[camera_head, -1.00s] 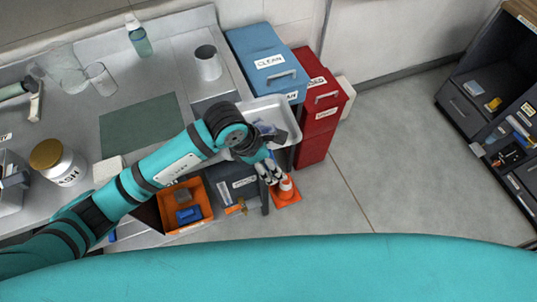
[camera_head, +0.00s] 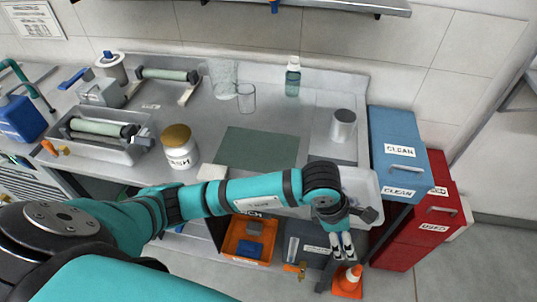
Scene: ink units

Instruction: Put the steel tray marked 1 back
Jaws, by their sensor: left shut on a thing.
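A light grey steel tray (camera_head: 362,184) shows behind and under my left forearm, in front of the counter's right end. Part of it is hidden by the arm, and I see no number on it. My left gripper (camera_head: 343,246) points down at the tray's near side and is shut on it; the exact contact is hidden. Another steel tray (camera_head: 125,152), with a roller (camera_head: 102,128) in it, stands on the counter at the left. My right gripper is not in view.
Blue (camera_head: 400,150) and red (camera_head: 425,225) bins stand just right of the tray. An orange cone (camera_head: 347,284) stands on the floor below the gripper. An orange bin (camera_head: 247,240) is below the forearm. A green mat (camera_head: 258,147) and steel cup (camera_head: 343,125) lie on the counter.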

